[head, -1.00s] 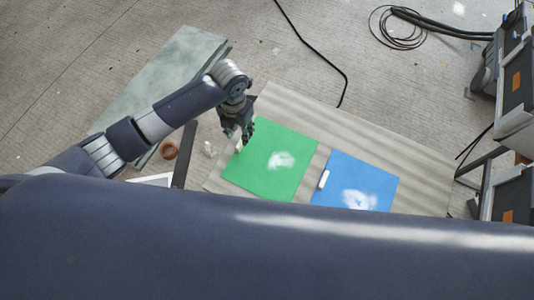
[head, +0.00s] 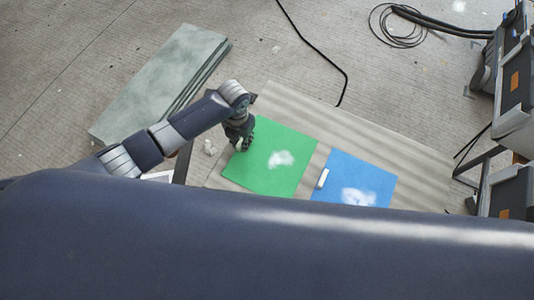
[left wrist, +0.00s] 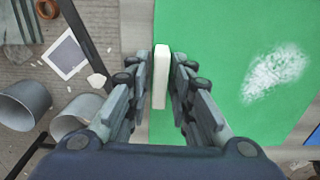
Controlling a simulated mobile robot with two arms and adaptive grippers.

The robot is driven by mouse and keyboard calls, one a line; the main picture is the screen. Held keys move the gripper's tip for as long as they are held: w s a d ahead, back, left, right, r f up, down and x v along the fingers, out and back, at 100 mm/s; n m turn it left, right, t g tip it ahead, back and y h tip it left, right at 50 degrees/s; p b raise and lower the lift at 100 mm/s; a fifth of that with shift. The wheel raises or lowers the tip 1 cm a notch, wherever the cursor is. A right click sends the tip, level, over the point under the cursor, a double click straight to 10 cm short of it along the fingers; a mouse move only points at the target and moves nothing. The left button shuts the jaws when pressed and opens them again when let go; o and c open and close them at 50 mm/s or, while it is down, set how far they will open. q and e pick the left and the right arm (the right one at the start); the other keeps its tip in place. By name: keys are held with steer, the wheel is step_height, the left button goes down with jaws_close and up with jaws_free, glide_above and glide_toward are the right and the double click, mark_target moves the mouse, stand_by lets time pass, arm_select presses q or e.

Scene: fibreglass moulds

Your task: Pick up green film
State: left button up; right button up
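The green film (head: 290,180) lies flat on a pale ridged board, with a whitish patch on it. It also shows in the left wrist view (left wrist: 215,60). A white block-shaped tab (left wrist: 160,70) sits at the film's left edge. My left gripper (head: 241,146) is low over that edge. In the left wrist view its fingers (left wrist: 161,70) stand on both sides of the tab, with a narrow gap visible on the right side. The fingers look open around the tab. My right gripper is not in view.
A blue film (head: 345,172) with its own white tab (head: 323,178) lies to the right on the board (head: 410,165). A greenish slab stack (head: 165,75) is at the upper left. A black cable (head: 325,62) crosses the floor behind. Cups (left wrist: 22,103) show at the left.

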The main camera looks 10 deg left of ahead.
arm_select(q)
jaws_close()
steer(key=shift+r, duration=0.1)
